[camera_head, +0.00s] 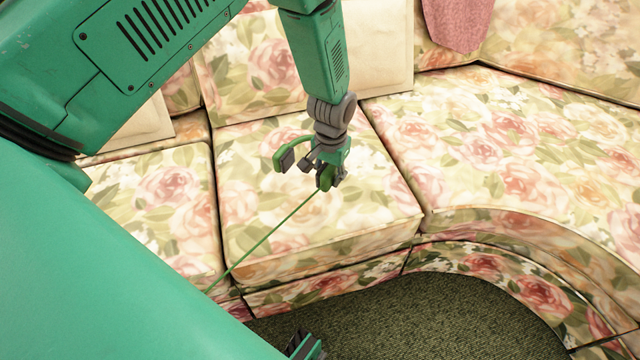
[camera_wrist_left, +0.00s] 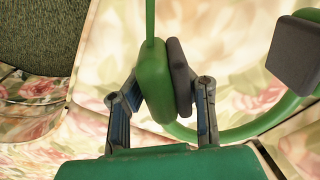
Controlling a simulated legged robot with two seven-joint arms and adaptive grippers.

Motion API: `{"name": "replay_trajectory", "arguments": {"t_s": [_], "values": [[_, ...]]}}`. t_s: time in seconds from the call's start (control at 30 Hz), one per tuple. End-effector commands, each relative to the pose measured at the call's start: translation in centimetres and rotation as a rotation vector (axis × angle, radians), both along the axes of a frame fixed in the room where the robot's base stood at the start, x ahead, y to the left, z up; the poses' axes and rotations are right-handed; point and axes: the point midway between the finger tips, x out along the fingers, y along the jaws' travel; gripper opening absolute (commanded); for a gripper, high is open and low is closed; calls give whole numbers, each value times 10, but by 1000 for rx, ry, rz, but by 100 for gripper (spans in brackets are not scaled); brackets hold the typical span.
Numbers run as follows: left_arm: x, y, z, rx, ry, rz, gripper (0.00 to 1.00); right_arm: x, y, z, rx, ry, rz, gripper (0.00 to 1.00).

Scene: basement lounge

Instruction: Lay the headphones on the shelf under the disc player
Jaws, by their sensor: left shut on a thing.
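The headphones (camera_head: 283,159) have a green band and dark ear pads. My left gripper (camera_head: 326,174) is over the middle seat of the sofa, shut on one ear cup. In the left wrist view the green ear cup (camera_wrist_left: 154,85) and its dark pad sit between the two fingers of the left gripper (camera_wrist_left: 165,100). The other pad (camera_wrist_left: 296,52) hangs free at the right, joined by the curved green band. A thin green cable (camera_head: 265,238) runs from the held cup down to the left. The disc player and the shelf are not in view.
A floral corner sofa (camera_head: 500,150) fills most of the view and curves round at the right. A pink cloth (camera_head: 455,22) hangs over its back. Cream cushions (camera_head: 385,50) lean on the backrest. Dark green carpet (camera_head: 440,315) is open in front of the sofa.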

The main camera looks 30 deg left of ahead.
Motion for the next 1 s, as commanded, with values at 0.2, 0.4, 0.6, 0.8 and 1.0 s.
{"name": "replay_trajectory", "arguments": {"t_s": [0.2, 0.4, 0.6, 0.8, 1.0], "values": [[0, 1, -36, 1, 1, 1, 0, 0, 0, -13, 0, -1, 1, 40], [-1, -2, -52, 5, 1, 1, 0, 1, 1, -19, 0, -2, 1, 40], [0, -1, -76, 5, 0, 1, 0, 1, 0, -28, 0, -2, 0, 40], [0, 0, -75, 2, -1, 1, 0, 1, 0, -27, 0, -2, 0, 40], [0, 0, -76, 3, 0, 1, 42, 1, 1, -27, 0, -2, 1, 40]]}}
